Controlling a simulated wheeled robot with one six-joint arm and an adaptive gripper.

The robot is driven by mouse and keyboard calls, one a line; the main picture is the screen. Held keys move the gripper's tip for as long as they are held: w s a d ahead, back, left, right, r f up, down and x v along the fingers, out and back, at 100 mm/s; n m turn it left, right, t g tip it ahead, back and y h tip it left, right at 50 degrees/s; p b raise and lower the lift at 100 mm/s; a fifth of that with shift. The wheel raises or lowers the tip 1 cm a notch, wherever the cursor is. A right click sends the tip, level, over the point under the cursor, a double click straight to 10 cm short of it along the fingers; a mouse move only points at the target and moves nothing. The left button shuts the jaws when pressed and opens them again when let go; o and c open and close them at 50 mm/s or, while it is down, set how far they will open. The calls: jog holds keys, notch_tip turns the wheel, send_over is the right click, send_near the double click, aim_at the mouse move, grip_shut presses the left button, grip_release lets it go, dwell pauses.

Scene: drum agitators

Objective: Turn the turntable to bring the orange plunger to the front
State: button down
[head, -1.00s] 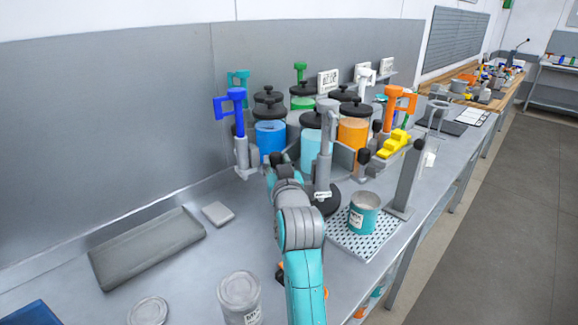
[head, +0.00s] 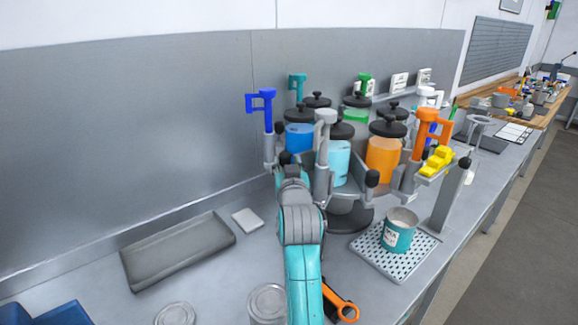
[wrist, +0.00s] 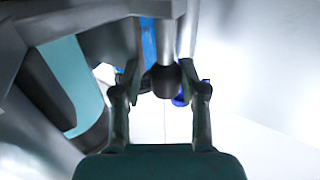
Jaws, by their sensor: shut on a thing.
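The turntable (head: 350,218) carries several jars with black lids and upright plungers. The orange plunger (head: 428,118) is on its right side, beside the orange jar (head: 383,158). The grey plunger (head: 324,125) is at the near side by the light-blue jar (head: 340,160). The blue plunger (head: 262,101) is at the left; teal (head: 297,82), green (head: 364,81) and white (head: 428,94) ones are behind. In the wrist view my gripper (wrist: 160,85) is shut on a dark rounded knob (wrist: 165,80) below a grey rod. The head view mostly hides my fingers.
A teal can (head: 398,232) stands on a perforated tray (head: 375,262) at the front right, beside a grey post (head: 452,200) with a yellow piece (head: 437,158). A grey flat tray (head: 178,250) lies left. A grey can (head: 267,303) stands near. Back wall close behind.

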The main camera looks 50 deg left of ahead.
jog(key=shift+w+r, duration=0.15)
jog(key=shift+w, duration=0.1)
jog(key=c, duration=0.8)
grip_release()
jog(key=shift+c, duration=0.2)
jog(key=shift+s+f, duration=0.1)
jog(key=shift+f, duration=0.1)
jog(key=shift+s, duration=0.1)
jog(key=v, duration=1.2)
